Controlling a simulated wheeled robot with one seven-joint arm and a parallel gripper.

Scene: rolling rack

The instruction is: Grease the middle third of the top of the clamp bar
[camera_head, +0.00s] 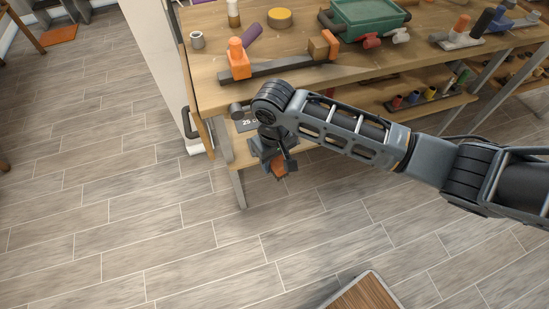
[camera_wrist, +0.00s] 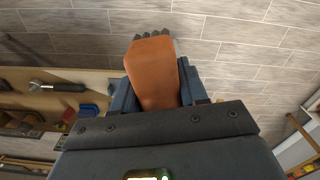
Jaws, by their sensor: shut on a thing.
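The clamp bar (camera_head: 285,67) is a long dark bar lying near the front edge of the bench top. An orange clamp head (camera_head: 238,58) is at its left end and a brown-orange block (camera_head: 323,45) at its right. My gripper (camera_head: 280,166) is below and in front of the bench top, apart from the bar. It is shut on an orange-brown handled brush (camera_wrist: 153,75), whose dark bristles (camera_wrist: 153,36) point away from the gripper. In the head view only a small orange part of the brush (camera_head: 279,172) shows. Any grease on the bar cannot be made out.
The wooden bench top (camera_head: 215,75) also bears a grey cup (camera_head: 197,40), a yellow round tin (camera_head: 279,18) and a green toolbox (camera_head: 368,18). A lower shelf (camera_head: 370,92) holds several small items. A wooden-topped piece (camera_head: 365,294) stands at the bottom. The floor at left is clear.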

